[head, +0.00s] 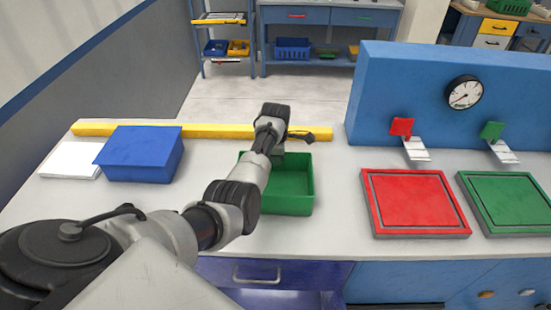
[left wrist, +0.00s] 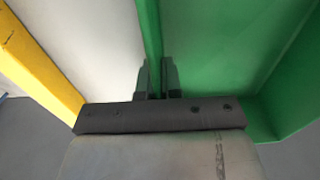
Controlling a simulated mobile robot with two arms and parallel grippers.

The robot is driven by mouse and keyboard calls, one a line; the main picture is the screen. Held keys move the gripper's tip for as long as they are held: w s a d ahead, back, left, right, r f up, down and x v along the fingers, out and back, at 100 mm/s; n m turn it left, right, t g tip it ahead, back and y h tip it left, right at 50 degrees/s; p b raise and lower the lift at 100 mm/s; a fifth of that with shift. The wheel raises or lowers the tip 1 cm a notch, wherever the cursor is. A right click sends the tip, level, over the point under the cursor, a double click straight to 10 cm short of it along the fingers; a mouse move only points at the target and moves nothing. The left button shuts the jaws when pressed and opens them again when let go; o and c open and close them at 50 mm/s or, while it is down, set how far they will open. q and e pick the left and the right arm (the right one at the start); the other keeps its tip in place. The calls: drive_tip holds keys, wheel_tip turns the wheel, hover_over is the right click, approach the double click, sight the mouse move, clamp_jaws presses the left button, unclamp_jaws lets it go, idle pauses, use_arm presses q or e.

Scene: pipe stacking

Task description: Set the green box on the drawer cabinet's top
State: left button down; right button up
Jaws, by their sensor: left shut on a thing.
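The green box (head: 290,198) is an open-topped bin at the middle of the grey worktop, partly hidden by my left arm. In the left wrist view the gripper (left wrist: 157,80) is shut on the thin wall of the green box (left wrist: 215,50), with a finger on each side. I cannot tell whether the box touches the worktop. A cabinet with yellow and white drawers (head: 492,42) stands at the far right back. My right gripper is not in view.
A blue box (head: 140,155) and a white pad (head: 70,160) lie left on the worktop. A yellow bar (head: 210,131) runs along its back edge. Red (head: 415,202) and green (head: 510,202) trays lie right, before a blue panel (head: 430,75). A blue drawer unit (head: 345,17) stands behind.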

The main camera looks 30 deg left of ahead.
use_arm(q)
drive_tip(key=shift+f, duration=0.2)
drive_tip(key=c, duration=1.3)
unclamp_jaws()
wheel_tip(320, 180, up, 12)
drive_tip(key=shift+r+b, duration=0.25)
drive_tip(key=shift+b, duration=0.15)
